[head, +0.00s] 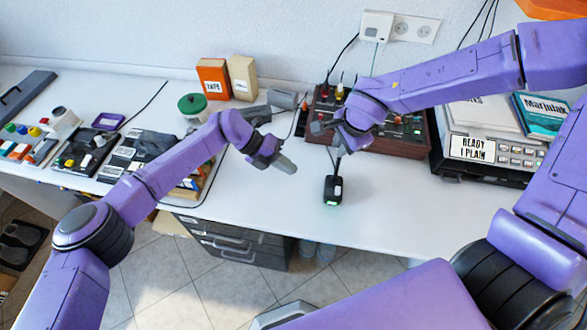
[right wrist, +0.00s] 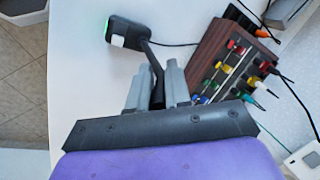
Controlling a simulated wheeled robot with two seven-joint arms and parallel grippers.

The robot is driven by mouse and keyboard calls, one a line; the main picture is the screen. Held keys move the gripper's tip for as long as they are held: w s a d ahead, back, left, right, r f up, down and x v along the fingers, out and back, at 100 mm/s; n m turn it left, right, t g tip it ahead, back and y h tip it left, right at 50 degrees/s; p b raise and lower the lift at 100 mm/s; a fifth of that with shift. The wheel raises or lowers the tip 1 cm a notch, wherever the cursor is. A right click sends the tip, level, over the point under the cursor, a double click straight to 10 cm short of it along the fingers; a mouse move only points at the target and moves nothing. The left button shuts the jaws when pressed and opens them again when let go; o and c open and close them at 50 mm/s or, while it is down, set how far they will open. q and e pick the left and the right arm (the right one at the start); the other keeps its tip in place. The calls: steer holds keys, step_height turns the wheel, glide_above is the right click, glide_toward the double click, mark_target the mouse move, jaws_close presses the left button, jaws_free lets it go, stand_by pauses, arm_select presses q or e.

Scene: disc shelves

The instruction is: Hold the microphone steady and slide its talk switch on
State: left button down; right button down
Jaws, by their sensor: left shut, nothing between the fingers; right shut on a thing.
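The microphone is a black boxy base (head: 333,190) with a thin dark stem, near the middle of the white table. The right wrist view also shows the base (right wrist: 130,30). A white switch piece (right wrist: 118,41) sits on it and a green light (right wrist: 108,25) glows at its edge. I cannot tell the switch's position. My right gripper (right wrist: 157,85) is shut on the stem; its fingers hide part of it. My left gripper (head: 286,163) is shut and empty, left of the base and apart from it.
A brown mixer box (head: 385,142) with colored knobs stands behind the microphone. A black device (head: 490,150) is at the right. The table front around the base is clear. A cable trails behind.

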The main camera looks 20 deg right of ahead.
steer(key=c, duration=1)
jaws_free()
